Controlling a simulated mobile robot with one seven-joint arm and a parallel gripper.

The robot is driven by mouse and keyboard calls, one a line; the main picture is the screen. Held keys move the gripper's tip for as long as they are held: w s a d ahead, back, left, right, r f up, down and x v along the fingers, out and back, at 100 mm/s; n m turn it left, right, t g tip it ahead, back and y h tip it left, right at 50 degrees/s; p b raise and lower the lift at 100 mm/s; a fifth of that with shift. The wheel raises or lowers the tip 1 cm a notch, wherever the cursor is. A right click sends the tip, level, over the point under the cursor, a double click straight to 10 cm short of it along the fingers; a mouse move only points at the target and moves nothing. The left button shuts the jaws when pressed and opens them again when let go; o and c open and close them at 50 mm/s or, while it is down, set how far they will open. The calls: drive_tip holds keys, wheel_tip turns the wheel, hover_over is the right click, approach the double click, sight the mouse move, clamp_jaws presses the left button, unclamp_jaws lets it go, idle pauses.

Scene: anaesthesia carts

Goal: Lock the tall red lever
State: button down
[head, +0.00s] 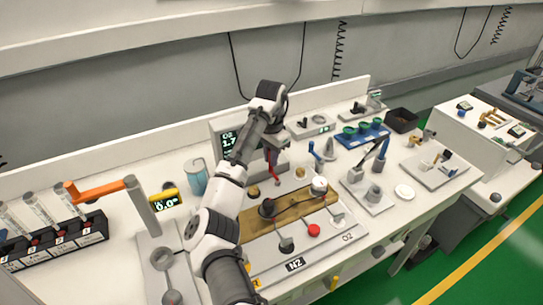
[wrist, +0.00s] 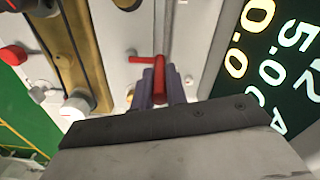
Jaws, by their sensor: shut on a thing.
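The red lever (head: 272,169) stands in front of the O2 display unit, partly hidden by my arm in the head view. In the wrist view the red lever (wrist: 158,62) shows a short bar pointing left and a stem running down between my fingers. My gripper (wrist: 160,88) is shut on the lever's stem, one dark finger on each side. In the head view my gripper (head: 273,150) is at the lever, mostly hidden by my wrist. The lever's base is hidden.
The O2 display (head: 229,141) stands close beside my wrist. A brown panel with knobs (head: 290,208) and a red knob (head: 314,230) lie in front. An orange-handled lever (head: 97,191) is at left, a blue-handled lever (head: 384,148) at right.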

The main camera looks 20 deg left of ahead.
drive_tip(key=c, duration=1.4)
unclamp_jaws()
wheel_tip(320, 180, up, 14)
drive_tip(key=shift+b, duration=0.4)
drive_tip(key=shift+s+f, duration=0.1)
drive_tip(key=shift+f, duration=0.1)
